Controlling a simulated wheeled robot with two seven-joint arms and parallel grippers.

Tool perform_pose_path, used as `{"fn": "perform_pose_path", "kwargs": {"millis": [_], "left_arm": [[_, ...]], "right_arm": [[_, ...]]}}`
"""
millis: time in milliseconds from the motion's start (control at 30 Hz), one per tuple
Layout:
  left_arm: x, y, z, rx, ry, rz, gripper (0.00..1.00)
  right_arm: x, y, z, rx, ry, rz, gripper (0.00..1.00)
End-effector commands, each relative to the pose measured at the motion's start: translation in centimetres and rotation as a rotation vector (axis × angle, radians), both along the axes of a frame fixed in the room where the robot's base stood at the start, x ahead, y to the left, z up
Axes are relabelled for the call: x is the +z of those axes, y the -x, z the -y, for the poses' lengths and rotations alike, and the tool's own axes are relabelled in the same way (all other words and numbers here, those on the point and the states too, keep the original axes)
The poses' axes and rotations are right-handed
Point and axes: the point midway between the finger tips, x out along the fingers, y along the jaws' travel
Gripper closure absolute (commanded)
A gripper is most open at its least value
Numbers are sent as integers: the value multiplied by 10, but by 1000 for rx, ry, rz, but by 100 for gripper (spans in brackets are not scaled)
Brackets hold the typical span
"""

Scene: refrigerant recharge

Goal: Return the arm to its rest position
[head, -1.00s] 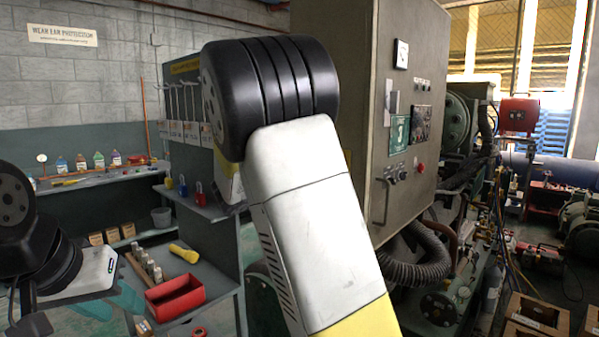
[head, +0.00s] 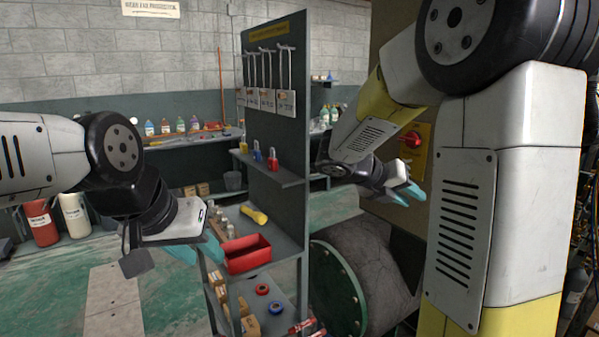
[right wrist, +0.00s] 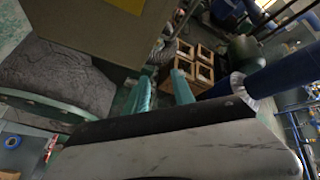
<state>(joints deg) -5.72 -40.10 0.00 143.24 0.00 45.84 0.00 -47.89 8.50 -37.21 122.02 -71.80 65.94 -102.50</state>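My left arm comes in from the left.
A shelf rack (head: 292,200) stands mid-view, with a red bin (head: 247,254), yellow flashlight (head: 254,215) and padlocks. A large grey tank (head: 365,265) with a green flange lies beside it. Wooden crates (right wrist: 200,68) show in the right wrist view. Floor is clear at lower left.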

Motion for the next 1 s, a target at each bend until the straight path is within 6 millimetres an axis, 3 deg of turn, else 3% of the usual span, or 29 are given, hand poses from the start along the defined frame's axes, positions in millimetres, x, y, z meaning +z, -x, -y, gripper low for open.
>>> {"fn": "perform_pose_path", "kwargs": {"millis": [100,200,333,500,600,733,833,1000], "left_arm": [[0,0,0,0,0,0,64],[0,0,0,0,0,0,64],[0,0,0,0,0,0,64],[0,0,0,0,0,0,64],[0,0,0,0,0,0,64],[0,0,0,0,0,0,64],[0,0,0,0,0,0,64],[0,0,0,0,0,0,64]], "right_arm": [[-32,50,-2,-306,-389,233,70],[-45,86,-21,-604,-679,421,70],[-45,127,-54,-1033,-1004,649,70],[-27,167,-99,-1621,-1329,889,70],[-16,182,-121,-1918,-1448,976,70],[-5,193,-139,-2183,-1533,1034,70],[-2,196,-146,-2287,-1556,1050,70],[-1,197,-147,-2318,-1561,1052,70]]}}
